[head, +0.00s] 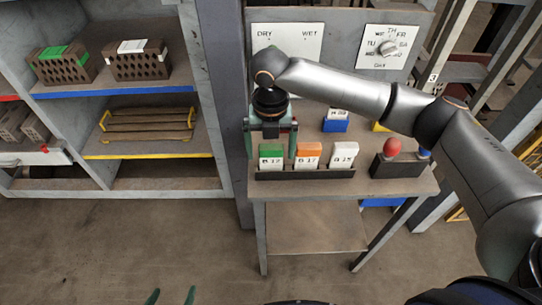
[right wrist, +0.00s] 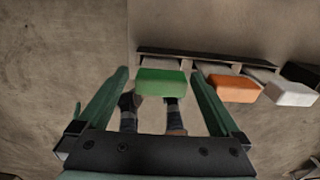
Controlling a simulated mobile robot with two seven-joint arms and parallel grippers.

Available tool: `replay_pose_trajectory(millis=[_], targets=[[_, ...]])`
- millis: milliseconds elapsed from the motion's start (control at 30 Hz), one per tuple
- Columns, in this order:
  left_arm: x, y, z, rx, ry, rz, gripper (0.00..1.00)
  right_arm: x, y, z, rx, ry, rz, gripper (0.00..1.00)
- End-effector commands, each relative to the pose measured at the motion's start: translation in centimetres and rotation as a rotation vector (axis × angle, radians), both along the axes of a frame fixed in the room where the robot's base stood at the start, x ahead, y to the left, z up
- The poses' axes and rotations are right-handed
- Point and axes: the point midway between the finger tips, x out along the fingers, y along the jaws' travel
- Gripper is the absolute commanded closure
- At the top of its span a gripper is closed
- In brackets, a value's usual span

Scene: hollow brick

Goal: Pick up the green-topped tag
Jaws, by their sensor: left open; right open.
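The green-topped tag (head: 271,152) stands upright in a dark rack (head: 305,174) on the small table, left of an orange-topped tag (head: 308,150) and a white-topped tag (head: 343,150). My right gripper (head: 271,157) is open over the green-topped tag, one finger on each side. In the right wrist view, the tag's green top (right wrist: 162,82) lies between the two open fingers (right wrist: 159,72), with a visible gap to each. The orange (right wrist: 232,88) and white (right wrist: 290,94) tops are to the right. My left gripper (head: 172,297) is open and empty at the bottom edge.
A board with a dial (head: 386,48) stands behind the table. A block with a red knob (head: 392,147) is right of the rack. A blue-based tag (head: 336,121) is behind it. Shelves with bricks (head: 64,66) stand at left; the floor in front is clear.

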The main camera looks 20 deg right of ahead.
Motion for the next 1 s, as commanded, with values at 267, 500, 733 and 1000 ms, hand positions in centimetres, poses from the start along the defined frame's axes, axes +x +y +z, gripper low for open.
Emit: replay_pose_trajectory(millis=[267,500,733,1000], targets=[[0.0,0.0,0.0,0.001,0.0,-0.001,0.0,0.0,-0.2,-2.8,0.0,0.0,0.001,0.0],[0.0,0.0,0.0,0.001,0.0,-0.001,0.0,0.1,-0.1,-2.8,0.0,-0.001,0.001,0.06],[0.0,0.0,0.0,0.001,0.0,-0.001,0.0,0.1,-0.1,-2.7,0.0,-0.001,0.001,0.31],[0.0,0.0,0.0,0.001,0.0,-0.001,0.0,0.1,-0.1,-2.7,0.0,-0.001,0.001,0.62]])
